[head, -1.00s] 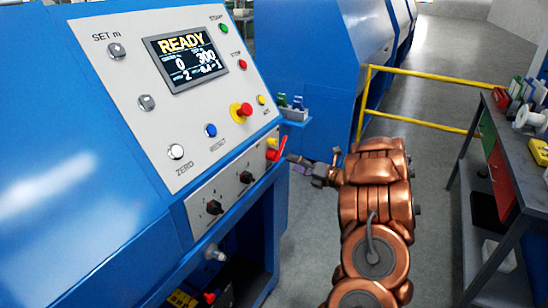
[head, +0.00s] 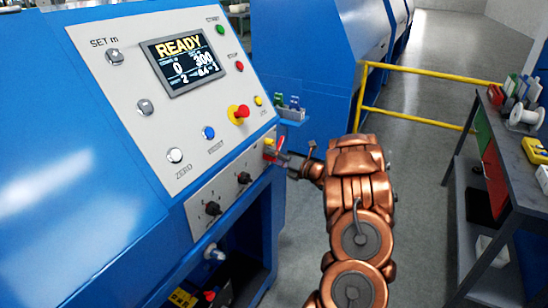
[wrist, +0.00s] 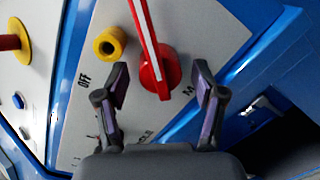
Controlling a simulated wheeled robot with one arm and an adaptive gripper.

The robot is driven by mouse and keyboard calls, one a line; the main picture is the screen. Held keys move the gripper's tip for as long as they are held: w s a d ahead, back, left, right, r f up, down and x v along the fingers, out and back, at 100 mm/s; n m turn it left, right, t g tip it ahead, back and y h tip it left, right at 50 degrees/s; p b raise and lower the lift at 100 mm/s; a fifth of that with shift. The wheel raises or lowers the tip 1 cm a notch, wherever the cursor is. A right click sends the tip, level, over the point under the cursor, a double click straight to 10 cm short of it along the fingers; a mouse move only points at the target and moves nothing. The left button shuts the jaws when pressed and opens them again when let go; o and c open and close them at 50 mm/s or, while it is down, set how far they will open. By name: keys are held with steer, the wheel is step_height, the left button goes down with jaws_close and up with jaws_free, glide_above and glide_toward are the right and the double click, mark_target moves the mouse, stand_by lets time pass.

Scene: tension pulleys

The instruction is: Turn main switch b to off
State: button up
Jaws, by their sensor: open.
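The main switch, a red rotary handle with a white stripe (wrist: 157,68), sits on the grey lower panel of the blue machine. In the wrist view its round hub lies between and just beyond my fingertips, and its lever points up and slightly left. An "OFF" label is on the panel to its left. In the head view the red switch (head: 277,147) is at the panel's right end, partly hidden by my gripper (head: 295,165). My gripper (wrist: 160,82) is open, with one finger on either side of the hub; I cannot tell whether either touches it.
A yellow ring (wrist: 109,43) sticks out beside the switch. The control panel above has a red emergency knob (head: 240,112) and a READY display (head: 187,62). A yellow railing (head: 420,118) and a workbench (head: 515,170) stand to the right. Open floor lies between.

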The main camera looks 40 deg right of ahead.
steer(key=shift+c, duration=0.4)
jaws_close()
